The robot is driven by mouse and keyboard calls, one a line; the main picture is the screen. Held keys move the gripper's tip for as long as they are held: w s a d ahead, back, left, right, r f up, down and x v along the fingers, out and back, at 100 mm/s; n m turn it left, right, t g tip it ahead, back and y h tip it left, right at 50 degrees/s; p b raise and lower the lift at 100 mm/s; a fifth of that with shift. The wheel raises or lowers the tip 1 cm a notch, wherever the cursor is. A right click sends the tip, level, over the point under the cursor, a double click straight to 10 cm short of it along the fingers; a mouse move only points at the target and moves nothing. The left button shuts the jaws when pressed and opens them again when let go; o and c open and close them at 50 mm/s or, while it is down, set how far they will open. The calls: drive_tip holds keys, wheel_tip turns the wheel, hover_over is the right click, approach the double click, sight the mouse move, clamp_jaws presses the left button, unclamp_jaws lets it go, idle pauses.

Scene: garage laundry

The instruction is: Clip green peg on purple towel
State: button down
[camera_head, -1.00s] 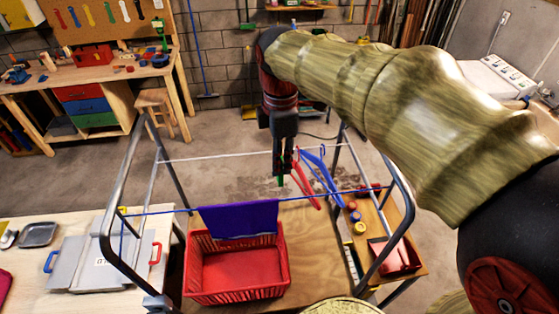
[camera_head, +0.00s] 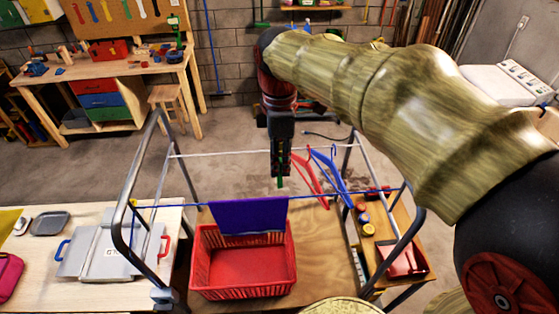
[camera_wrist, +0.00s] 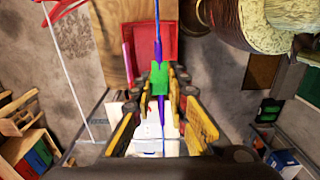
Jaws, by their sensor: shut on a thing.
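The purple towel (camera_head: 249,216) hangs folded over the blue line on the rack, above the red basket. In the wrist view it is a thin purple strip (camera_wrist: 161,112) seen from above. My gripper (camera_head: 281,168) is shut on the green peg (camera_head: 281,182) and points down. The peg is just above the towel's upper right corner in the head view. In the wrist view the peg (camera_wrist: 159,78) sits between the fingertips and covers part of the blue line (camera_wrist: 157,12). I cannot tell whether the peg touches the towel or line.
The red basket (camera_head: 205,285) stands below the towel. Red (camera_head: 308,175) and blue (camera_head: 330,172) hangers hang right of my gripper. The metal rack frame (camera_head: 122,210) rises on both sides. A grey case (camera_head: 95,255) lies on the left table.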

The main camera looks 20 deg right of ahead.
sight(280, 187)
drive_tip(key=shift+f+b, duration=3.2)
drive_tip(key=shift+f, duration=1.8)
drive_tip(key=c, duration=1.7)
unclamp_jaws()
drive_tip(key=shift+r, duration=0.15)
drive_tip(key=shift+o, duration=0.2)
wheel_tip(280, 187, up, 12)
drive_tip(key=s+f+m+t, duration=0.6)
drive_tip(key=s+f+m, duration=0.4)
drive_tip(key=s+m, duration=0.4)
wheel_tip(280, 187, down, 26)
drive_tip(key=b, duration=2.5)
drive_tip(key=shift+w+a+b, duration=0.15)
drive_tip(key=shift+a+b, duration=0.2)
drive_tip(key=shift+r, duration=0.1)
